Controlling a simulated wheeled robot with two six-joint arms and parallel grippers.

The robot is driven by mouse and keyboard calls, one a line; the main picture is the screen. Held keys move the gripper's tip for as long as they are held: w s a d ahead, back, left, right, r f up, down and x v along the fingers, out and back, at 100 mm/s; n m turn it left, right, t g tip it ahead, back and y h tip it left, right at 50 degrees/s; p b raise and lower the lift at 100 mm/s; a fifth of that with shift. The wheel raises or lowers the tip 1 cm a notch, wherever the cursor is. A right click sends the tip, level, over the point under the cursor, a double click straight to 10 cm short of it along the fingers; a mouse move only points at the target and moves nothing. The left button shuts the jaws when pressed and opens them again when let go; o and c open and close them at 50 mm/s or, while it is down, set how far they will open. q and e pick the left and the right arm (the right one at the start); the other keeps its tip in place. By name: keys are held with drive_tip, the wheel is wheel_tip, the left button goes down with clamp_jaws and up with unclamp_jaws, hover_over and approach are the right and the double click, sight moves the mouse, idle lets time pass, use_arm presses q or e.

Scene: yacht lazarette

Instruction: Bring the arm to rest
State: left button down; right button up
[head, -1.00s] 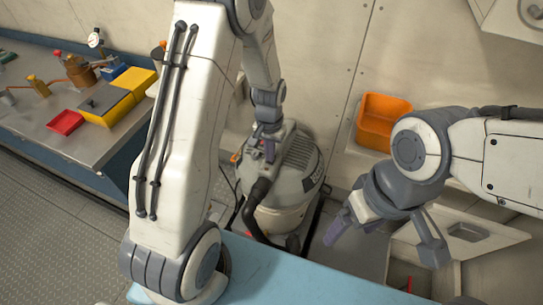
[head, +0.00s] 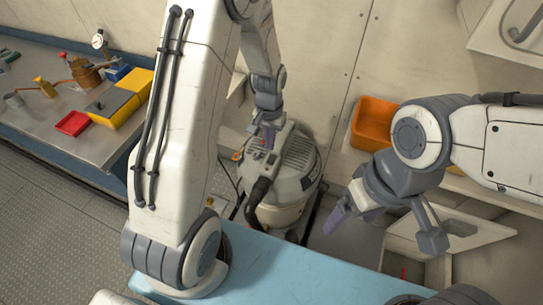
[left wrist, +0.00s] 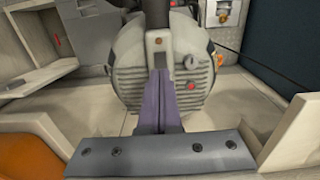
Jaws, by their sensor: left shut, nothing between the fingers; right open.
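My left arm comes down across the middle of the head view. Its gripper (head: 266,140) hangs in front of the grey and cream vacuum-like machine (head: 288,182). In the left wrist view the purple fingers (left wrist: 159,100) are together with nothing between them, and the machine's ribbed body (left wrist: 190,75) lies behind them. I cannot tell whether they touch it. My right gripper (head: 385,227) is at the right of the head view, its fingers spread wide and empty.
An orange bin (head: 372,123) stands on a ledge by the wall, behind my right arm. A workbench (head: 40,142) at the left carries a yellow box (head: 118,102), a red tray (head: 73,123) and brass-coloured parts. Open metal-plated floor (head: 60,220) lies before the bench.

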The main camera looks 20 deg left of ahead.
use_arm(q)
drive_tip(key=s+d+r+m, duration=0.3)
drive_tip(key=s+d+r, duration=0.5)
drive_tip(key=d+r, duration=0.2)
drive_tip(key=s+d+r+m, duration=0.2)
drive_tip(key=s+r, duration=0.1)
drive_tip(key=s, duration=0.5)
drive_tip(key=s+d+r+m+h, duration=0.1)
drive_tip(key=s+d+r, duration=0.1)
drive_tip(key=s+r, duration=0.2)
drive_tip(key=s, duration=0.3)
drive_tip(key=shift+s+m, duration=0.35)
drive_tip(key=shift+m, duration=0.05)
